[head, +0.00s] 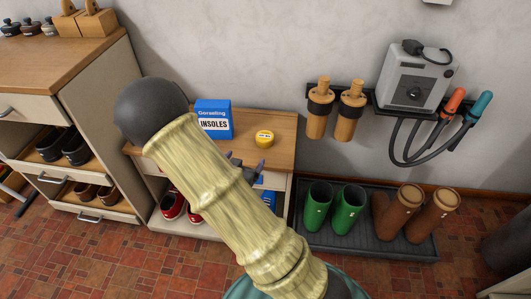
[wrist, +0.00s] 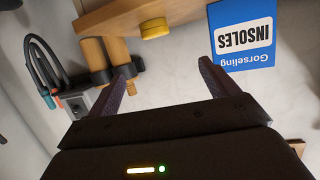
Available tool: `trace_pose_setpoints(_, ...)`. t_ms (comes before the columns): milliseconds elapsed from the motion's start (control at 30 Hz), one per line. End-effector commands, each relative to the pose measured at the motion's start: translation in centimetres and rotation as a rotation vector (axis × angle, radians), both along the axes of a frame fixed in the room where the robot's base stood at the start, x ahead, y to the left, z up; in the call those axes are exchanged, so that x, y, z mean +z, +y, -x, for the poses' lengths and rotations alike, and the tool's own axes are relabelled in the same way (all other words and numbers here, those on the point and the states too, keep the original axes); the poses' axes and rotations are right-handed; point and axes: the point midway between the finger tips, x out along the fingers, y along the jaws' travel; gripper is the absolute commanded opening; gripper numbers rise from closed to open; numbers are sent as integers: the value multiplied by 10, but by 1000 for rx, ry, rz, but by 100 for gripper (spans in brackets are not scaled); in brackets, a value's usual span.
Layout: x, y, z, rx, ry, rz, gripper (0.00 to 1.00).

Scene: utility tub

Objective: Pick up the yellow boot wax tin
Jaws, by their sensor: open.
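The yellow boot wax tin (head: 264,137) is small and round. It stands on the wooden top of a low cabinet (head: 283,124), to the right of a blue insoles box (head: 213,119). In the wrist view, which is upside down, the tin (wrist: 154,28) sits near the shelf edge, between the lines of the two fingers and beyond their tips. My gripper (wrist: 165,68) is open with nothing between its fingers. In the head view my arm hides most of the gripper; a fingertip (head: 261,167) shows just in front of the cabinet top, below the tin.
The blue box (wrist: 243,37) stands close to one finger in the wrist view. Green boots (head: 333,207) and brown boots (head: 415,212) stand on a dark tray at right. A boot dryer (head: 413,84) with hoses hangs on the wall. A taller cabinet (head: 105,95) stands at left.

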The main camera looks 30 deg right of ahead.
Motion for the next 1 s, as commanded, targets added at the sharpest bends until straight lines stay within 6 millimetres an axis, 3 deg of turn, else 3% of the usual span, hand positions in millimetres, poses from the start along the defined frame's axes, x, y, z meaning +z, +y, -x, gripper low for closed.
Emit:
trace_pose_setpoints(33,-23,-1,1,-7,-22,36,86)
trace_pose_setpoints(167,-34,-4,3,-28,-75,107,86)
trace_pose_setpoints(667,-33,-8,3,-39,-100,140,86)
trace_pose_setpoints(1000,-43,-44,-32,-41,-102,139,86)
